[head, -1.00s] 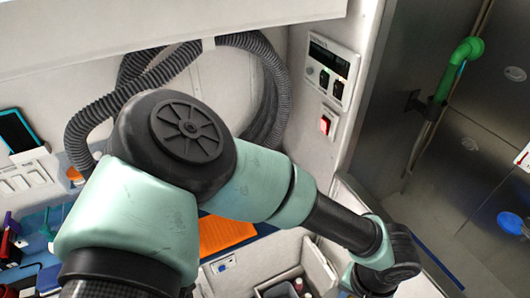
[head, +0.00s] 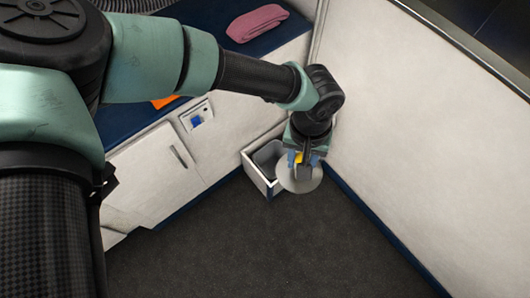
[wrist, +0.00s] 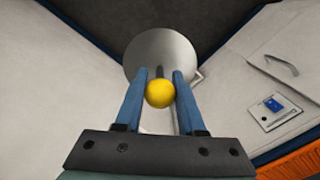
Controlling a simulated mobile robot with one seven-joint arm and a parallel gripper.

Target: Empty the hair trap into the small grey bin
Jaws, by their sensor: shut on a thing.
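My gripper (head: 303,160) is shut on the yellow knob (wrist: 160,93) of the hair trap, a round grey disc (wrist: 160,52) on a short dark stem. In the head view the grey disc (head: 302,180) hangs below my fingers. It overlaps the right side of a white pull-out box, and its height above the box is hard to tell. The small grey bin (head: 268,156) sits in that box, dark inside, partly hidden by the disc and my gripper. I cannot make out any hair on the disc.
White cabinets (head: 150,170) with a dark blue bench top stand to the left, with a folded pink towel (head: 256,22) on it. A tall white panel (head: 420,120) closes off the right. The dark floor (head: 240,245) in front is clear.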

